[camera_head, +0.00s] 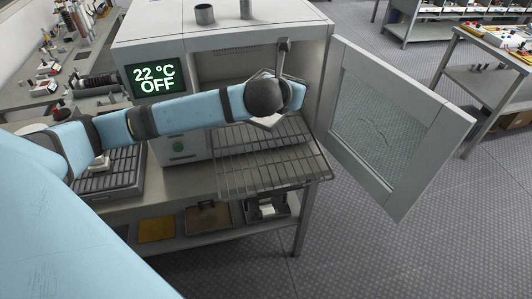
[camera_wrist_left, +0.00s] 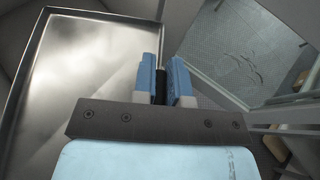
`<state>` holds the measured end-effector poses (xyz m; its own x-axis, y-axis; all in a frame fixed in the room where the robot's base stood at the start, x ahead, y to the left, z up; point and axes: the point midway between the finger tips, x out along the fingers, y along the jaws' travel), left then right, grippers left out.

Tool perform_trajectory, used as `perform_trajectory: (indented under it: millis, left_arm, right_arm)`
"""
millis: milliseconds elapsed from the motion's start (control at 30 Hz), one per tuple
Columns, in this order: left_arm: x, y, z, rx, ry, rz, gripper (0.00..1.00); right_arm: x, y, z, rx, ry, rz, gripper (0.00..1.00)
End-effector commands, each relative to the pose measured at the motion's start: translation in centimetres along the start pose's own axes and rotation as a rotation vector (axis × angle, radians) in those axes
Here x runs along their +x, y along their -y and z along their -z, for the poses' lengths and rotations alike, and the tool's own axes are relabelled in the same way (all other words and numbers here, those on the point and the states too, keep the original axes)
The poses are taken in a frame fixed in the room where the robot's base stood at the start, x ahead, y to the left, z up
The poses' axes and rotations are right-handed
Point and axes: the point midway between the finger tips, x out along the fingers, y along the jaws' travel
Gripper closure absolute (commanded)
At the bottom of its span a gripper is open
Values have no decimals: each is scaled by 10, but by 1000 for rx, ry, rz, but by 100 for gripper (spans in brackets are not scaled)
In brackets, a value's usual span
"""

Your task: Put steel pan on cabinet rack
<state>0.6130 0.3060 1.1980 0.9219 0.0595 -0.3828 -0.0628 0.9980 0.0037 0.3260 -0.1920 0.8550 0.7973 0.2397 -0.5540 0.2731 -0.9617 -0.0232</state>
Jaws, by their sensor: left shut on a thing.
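The steel pan (camera_wrist_left: 75,85), a shallow shiny tray with a raised rim, fills the left of the left wrist view. My left gripper (camera_wrist_left: 166,75) is shut on its rim, with the blue finger pads on either side of the edge. In the head view my arm and wrist hide the gripper and most of the pan; a pale corner under the wrist may be part of it. The wire cabinet rack (camera_head: 240,175) sticks out from the cabinet's open front, below my left wrist. I see nothing lying on its visible part. My right gripper is not in view.
The cabinet (camera_head: 135,40) has a display reading 22 °C OFF. Its windowed door (camera_head: 385,125) stands open to the right of the rack. A dark tray (camera_head: 115,175) sits left on the bench.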

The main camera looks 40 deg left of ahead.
Motion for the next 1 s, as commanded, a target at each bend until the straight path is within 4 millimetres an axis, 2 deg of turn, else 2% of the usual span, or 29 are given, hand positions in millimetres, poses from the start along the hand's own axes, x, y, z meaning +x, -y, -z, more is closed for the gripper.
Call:
perform_trajectory:
  millis: [100, 200, 267, 700, 800, 1000]
  left_arm:
    - [5, -7, -9, -6, 4, -11, 100]
    - [9, -8, -2, -8, -1, -14, 100]
    - [13, -8, 8, -8, -3, -14, 100]
    - [54, -8, 107, -9, -2, -14, 100]
    - [60, -8, 122, -8, -1, -14, 100]
    - [66, -8, 134, -8, 1, -14, 100]
  right_arm:
    - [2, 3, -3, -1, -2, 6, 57]
    - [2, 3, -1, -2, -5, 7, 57]
    - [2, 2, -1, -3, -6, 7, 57]
    - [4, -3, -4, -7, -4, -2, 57]
    - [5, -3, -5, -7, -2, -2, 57]
    - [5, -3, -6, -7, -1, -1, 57]
